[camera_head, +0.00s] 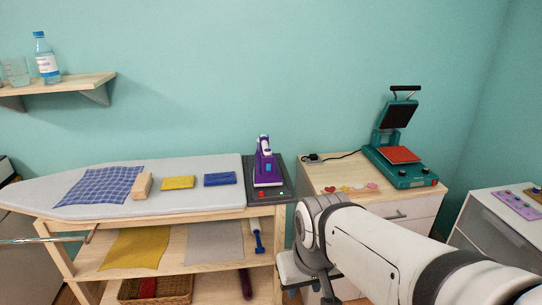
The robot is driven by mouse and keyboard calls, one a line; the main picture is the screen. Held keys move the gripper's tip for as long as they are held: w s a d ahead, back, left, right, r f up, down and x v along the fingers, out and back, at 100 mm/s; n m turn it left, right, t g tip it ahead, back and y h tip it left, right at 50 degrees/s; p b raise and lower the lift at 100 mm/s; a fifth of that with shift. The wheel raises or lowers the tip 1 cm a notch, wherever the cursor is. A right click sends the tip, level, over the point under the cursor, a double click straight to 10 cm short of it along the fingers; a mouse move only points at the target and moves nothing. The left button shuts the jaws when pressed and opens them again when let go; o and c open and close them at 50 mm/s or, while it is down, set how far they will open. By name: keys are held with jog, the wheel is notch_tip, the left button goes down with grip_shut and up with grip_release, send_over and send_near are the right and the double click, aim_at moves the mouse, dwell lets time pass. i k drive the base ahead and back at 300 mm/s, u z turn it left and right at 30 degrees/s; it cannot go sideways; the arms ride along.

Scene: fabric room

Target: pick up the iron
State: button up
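The iron (265,168), purple and white, stands upright on a dark rest plate (281,178) at the right end of the ironing board (50,190). Nothing is touching the iron from my arm. My arm comes in from the lower right, and its joint is in front of and to the right of the iron. My arm's end (306,281) hangs low near the bottom edge, below and to the right of the iron. Its fingers are not clearly visible, so their opening cannot be told.
A checked blue cloth (99,186), wooden block (142,185), yellow cloth (178,183) and blue cloth (220,179) lie on the board. A teal heat press (401,166) stands on a cabinet (320,180) at right. Shelves below hold fabrics and a basket (155,291).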

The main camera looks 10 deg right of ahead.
aim_at(262, 177)
jog(key=z, duration=0.1)
jog(key=i, duration=1.5)
jog(key=z, duration=0.05)
